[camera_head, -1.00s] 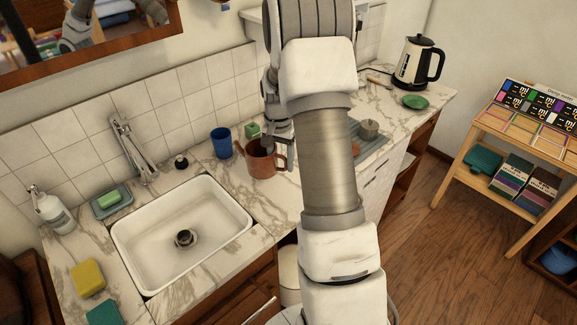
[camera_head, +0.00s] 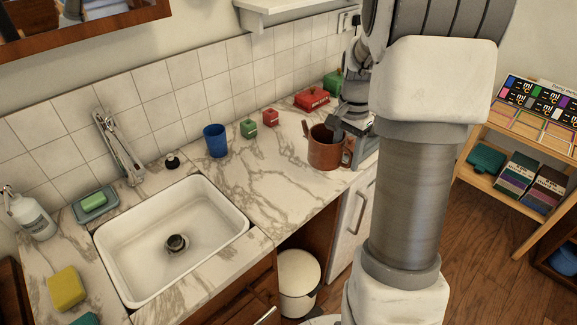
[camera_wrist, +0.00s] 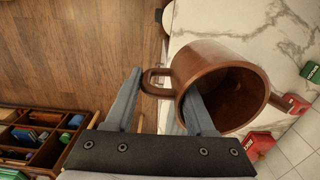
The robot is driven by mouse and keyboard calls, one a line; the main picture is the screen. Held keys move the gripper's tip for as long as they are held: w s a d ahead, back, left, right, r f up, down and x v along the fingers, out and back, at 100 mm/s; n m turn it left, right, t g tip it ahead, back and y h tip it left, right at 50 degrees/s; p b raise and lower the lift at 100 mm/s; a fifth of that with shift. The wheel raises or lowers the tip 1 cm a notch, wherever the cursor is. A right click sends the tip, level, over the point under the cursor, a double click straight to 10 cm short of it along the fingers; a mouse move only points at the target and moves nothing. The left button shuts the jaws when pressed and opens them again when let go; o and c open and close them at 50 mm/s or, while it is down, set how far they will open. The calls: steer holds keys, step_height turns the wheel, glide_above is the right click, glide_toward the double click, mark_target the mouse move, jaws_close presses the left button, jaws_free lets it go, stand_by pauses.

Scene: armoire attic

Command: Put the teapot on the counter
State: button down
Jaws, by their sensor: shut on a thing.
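The teapot (camera_head: 325,152) is a reddish-brown open pot with a spout at its left and a loop handle at its right. It is upright at the counter's (camera_head: 270,185) right front part; whether its base touches the marble is unclear. My gripper (camera_head: 342,130) reaches it from the upper right. In the wrist view, my gripper (camera_wrist: 160,84) has one finger inside the teapot (camera_wrist: 215,65) and the other outside, with the handle between them. It is shut on the teapot's handle side. My arm hides the counter to the right.
A white sink (camera_head: 215,245) lies left. Bare marble lies between sink and teapot. A shelf (camera_head: 530,150) stands right.

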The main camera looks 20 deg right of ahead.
steer(key=w+a+f, duration=0.4)
steer(key=w, duration=0.1)
steer(key=w+a+f, duration=0.2)
steer(key=w+a, duration=0.1)
steer(key=shift+w+f, duration=0.15)
steer(key=shift+f, duration=2)
steer(key=shift+f+b, duration=0.25)
steer(key=shift+b, duration=0.1)
steer(key=shift+c, duration=1.2)
jaws_free()
steer(key=shift+r, duration=0.1)
